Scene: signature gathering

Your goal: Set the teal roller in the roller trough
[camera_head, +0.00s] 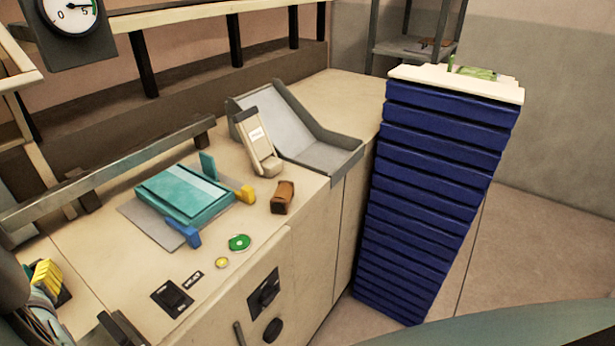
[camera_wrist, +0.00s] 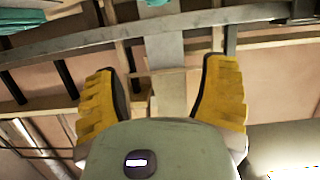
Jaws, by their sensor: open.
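I cannot make out a teal roller or a roller trough for certain in either view. A teal flat block (camera_head: 185,192) with a paler band lies on a grey plate on the bench in the head view. A small teal upright piece (camera_head: 208,165) stands behind it. Teal shapes (camera_wrist: 20,22) also show at the top edge of the wrist view, cut off. My gripper (camera_wrist: 160,90) is open in the wrist view, with nothing between its yellow ribbed fingers. Its yellow fingers (camera_head: 46,277) also show at the lower left of the head view, apart from the teal block.
A grey sloped tray (camera_head: 335,158) stands at the bench's back right, with a beige device (camera_head: 257,145) beside it. A brown block (camera_head: 283,197), a green button (camera_head: 239,242) and black switches sit near the front. A tall blue stack (camera_head: 430,190) with a cream top stands right.

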